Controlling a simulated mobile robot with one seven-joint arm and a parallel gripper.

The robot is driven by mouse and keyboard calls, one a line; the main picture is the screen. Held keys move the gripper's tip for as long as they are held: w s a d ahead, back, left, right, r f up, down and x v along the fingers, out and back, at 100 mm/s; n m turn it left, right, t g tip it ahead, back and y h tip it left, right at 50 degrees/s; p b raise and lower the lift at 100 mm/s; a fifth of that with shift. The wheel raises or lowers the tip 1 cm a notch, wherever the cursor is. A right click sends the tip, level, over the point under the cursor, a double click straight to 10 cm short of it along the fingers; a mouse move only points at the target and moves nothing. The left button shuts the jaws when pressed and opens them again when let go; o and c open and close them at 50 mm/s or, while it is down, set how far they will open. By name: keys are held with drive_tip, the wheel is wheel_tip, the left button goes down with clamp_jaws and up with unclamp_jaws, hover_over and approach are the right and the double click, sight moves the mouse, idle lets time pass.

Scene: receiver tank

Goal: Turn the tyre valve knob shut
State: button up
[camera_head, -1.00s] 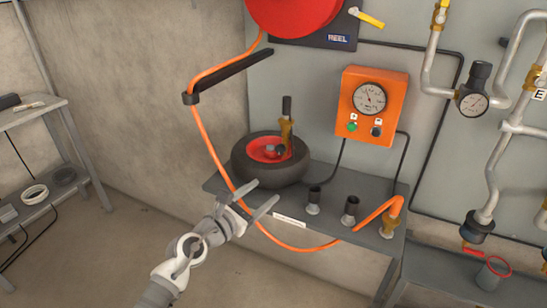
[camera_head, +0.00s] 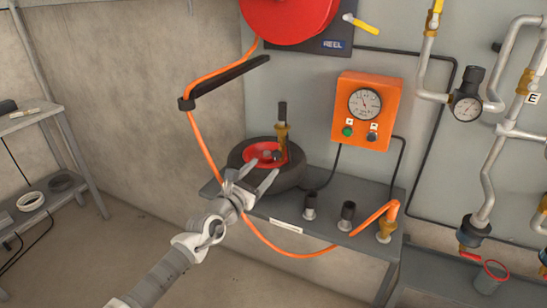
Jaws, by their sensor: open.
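A black tyre (camera_head: 291,177) with a red hub (camera_head: 253,151) lies flat on the left end of a grey bench. A brass valve (camera_head: 281,140) with a dark upright top (camera_head: 283,111) stands over the hub. A small dark round knob (camera_head: 277,155) shows low beside the brass body; I cannot tell which dark part turns. My gripper (camera_head: 251,178) is open and empty, in front of the tyre's near left side. Its fingers point up towards the hub and overlap the tyre in the picture. It appears apart from the valve. The fingers hide part of the tyre's near edge.
An orange hose (camera_head: 206,147) hangs from the red reel (camera_head: 288,14) and passes behind my arm to a brass fitting (camera_head: 386,230). Black-topped fittings (camera_head: 348,215) stand on the bench (camera_head: 325,231). An orange gauge box (camera_head: 366,112) hangs above. Pipes are at right.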

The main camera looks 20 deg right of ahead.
sight(275, 156)
drive_tip(key=shift+x, duration=3.5)
clamp_jaws()
